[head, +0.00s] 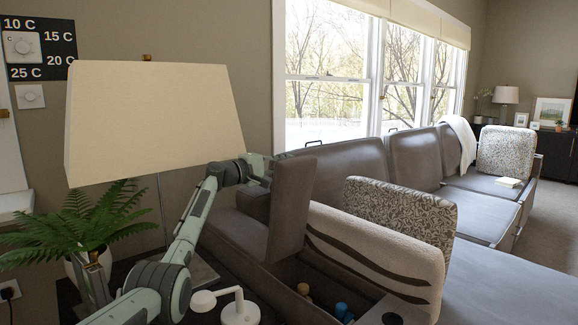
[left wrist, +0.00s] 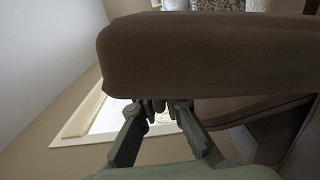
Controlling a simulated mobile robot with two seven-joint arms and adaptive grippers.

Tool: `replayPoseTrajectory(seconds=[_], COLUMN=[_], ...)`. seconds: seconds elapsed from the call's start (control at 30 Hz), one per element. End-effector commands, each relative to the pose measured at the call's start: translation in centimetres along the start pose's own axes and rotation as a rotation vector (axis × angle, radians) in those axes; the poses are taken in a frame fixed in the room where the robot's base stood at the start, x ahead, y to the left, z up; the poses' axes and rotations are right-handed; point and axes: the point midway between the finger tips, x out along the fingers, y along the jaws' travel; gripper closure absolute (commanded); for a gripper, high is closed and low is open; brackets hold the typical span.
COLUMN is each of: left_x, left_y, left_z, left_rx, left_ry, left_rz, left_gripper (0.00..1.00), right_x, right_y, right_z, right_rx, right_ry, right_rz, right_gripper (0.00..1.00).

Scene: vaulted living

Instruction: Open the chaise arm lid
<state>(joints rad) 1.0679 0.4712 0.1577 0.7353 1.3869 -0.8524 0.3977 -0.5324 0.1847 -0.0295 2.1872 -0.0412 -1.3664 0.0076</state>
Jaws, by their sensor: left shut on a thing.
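The chaise arm lid (head: 291,208) is a brown-grey padded panel that stands raised, near upright, above the chaise arm. Below it the storage compartment (head: 318,291) is open, with a few small objects inside, one of them blue. My left gripper (head: 264,174) is at the upper left side of the lid. In the left wrist view the lid (left wrist: 205,60) fills the upper part, and the fingers of my left gripper (left wrist: 158,106) are closed on a small part at its edge. The exact grip point is partly hidden. My right gripper is not in view.
A table lamp (head: 150,122), a potted fern (head: 82,235) and a small white lamp-like item (head: 240,309) stand close to my left arm. A striped cushion (head: 372,258) and a patterned cushion (head: 402,215) sit right of the compartment. Windows are behind the sofa.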

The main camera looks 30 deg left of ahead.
Motion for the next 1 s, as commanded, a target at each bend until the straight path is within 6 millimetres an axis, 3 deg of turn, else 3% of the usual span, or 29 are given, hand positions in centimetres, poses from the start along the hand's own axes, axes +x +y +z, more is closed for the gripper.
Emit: replayPoseTrajectory(seconds=[0.47,0.5,0.63,1.0], left_x=[0.10,0.10,0.08,-0.37], left_y=[0.10,0.10,0.07,-0.10], left_z=[-0.04,-0.05,-0.08,-0.23], left_rx=[-0.011,-0.011,-0.011,-0.011], left_ry=[-0.003,-0.003,-0.002,0.000], left_rz=[-0.001,-0.001,-0.001,-0.002], left_gripper=[1.00,0.87,0.71,0.71], right_x=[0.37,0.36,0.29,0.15], right_y=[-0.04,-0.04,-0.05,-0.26], right_z=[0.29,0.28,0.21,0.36], right_rx=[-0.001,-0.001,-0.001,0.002], right_ry=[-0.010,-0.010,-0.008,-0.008], right_rz=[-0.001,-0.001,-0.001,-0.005], right_gripper=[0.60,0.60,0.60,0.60])
